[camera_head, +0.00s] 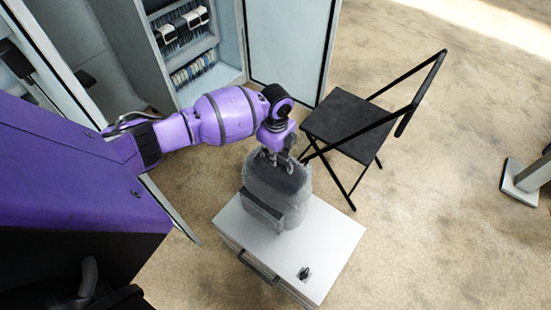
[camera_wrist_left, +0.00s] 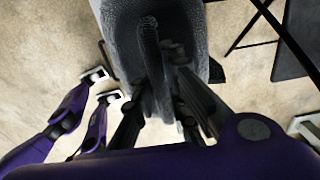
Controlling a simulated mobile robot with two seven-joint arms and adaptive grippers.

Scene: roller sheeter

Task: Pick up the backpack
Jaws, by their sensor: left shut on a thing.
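The grey backpack (camera_head: 279,190) is upright over the top of a white cabinet (camera_head: 325,232) in the head view. I cannot tell whether its base touches the cabinet top. My left gripper (camera_head: 274,155) is at the top of the backpack, pointing down, shut on it near its top loop. In the left wrist view the dark grey backpack (camera_wrist_left: 203,22) fills the upper middle, and the fingers of my left gripper (camera_wrist_left: 163,85) close around its strap area. The exact grip point is partly hidden. My right gripper is not in view.
A black folding chair (camera_head: 345,125) stands close behind and right of the backpack. An open tall cabinet (camera_head: 190,45) with shelves is at the back left, its door (camera_head: 290,40) swung out. The floor to the right is mostly clear.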

